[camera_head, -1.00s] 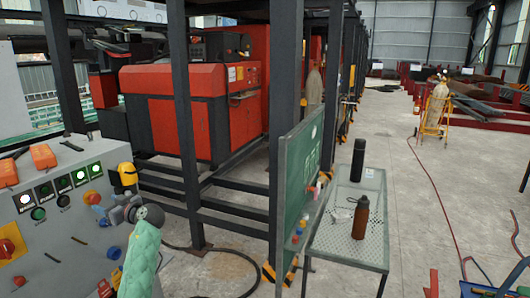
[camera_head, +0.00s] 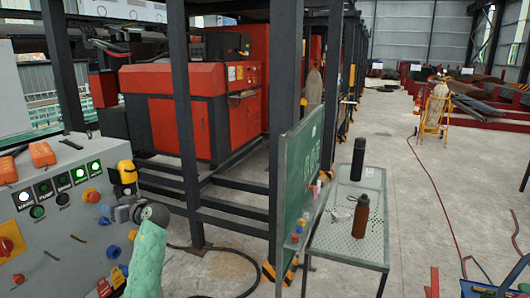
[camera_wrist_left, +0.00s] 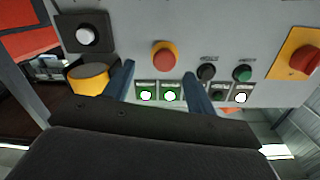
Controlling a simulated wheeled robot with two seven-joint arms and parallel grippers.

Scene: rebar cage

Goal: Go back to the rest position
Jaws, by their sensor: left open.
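My left gripper (camera_head: 112,213) is in front of the grey control panel (camera_head: 60,225) at the left of the head view. Its arm wears a green sleeve. In the left wrist view the two blue-grey fingers of the left gripper (camera_wrist_left: 160,85) stand apart with nothing held between them. Behind them are a red button (camera_wrist_left: 164,55) and lit green buttons (camera_wrist_left: 158,95). I cannot tell whether the fingers touch the panel. My right gripper does not show.
A red emergency stop (camera_wrist_left: 305,60) and a yellow-housed part (camera_wrist_left: 88,78) flank the gripper. Dark steel posts (camera_head: 185,120) and a green board (camera_head: 298,180) stand to the right. A mesh table (camera_head: 335,245) holds a black flask (camera_head: 358,158) and a brown bottle (camera_head: 360,215).

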